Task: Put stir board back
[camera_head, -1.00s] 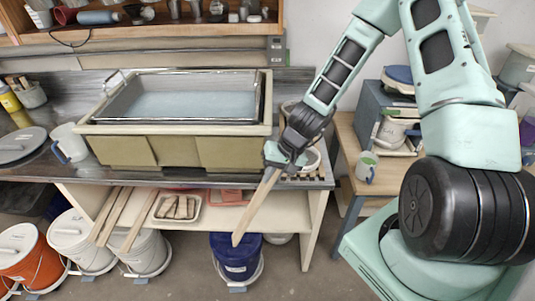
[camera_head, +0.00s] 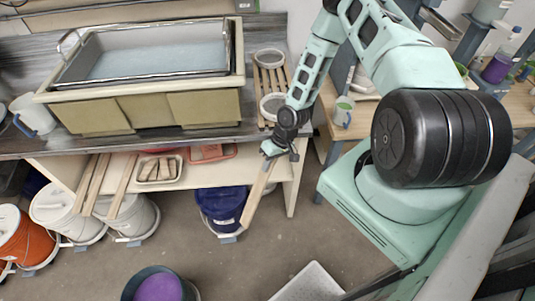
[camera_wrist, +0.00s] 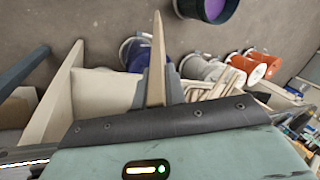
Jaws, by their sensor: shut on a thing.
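A long pale wooden stir board (camera_head: 254,198) is in my gripper (camera_head: 270,155). My gripper is shut on its upper end, in front of the bench's right part. The board hangs tilted, its free end down and to the left, in front of the blue bucket (camera_head: 222,208). In the wrist view the board (camera_wrist: 157,62) points away from between my fingers (camera_wrist: 158,92).
A basin (camera_head: 150,105) stands on the bench. A small tray (camera_head: 158,170) lies on the low shelf. White buckets (camera_head: 125,218) and an orange bucket (camera_head: 22,238) stand at the left. A bucket of purple glaze (camera_head: 158,288) stands in front. Floor between is clear.

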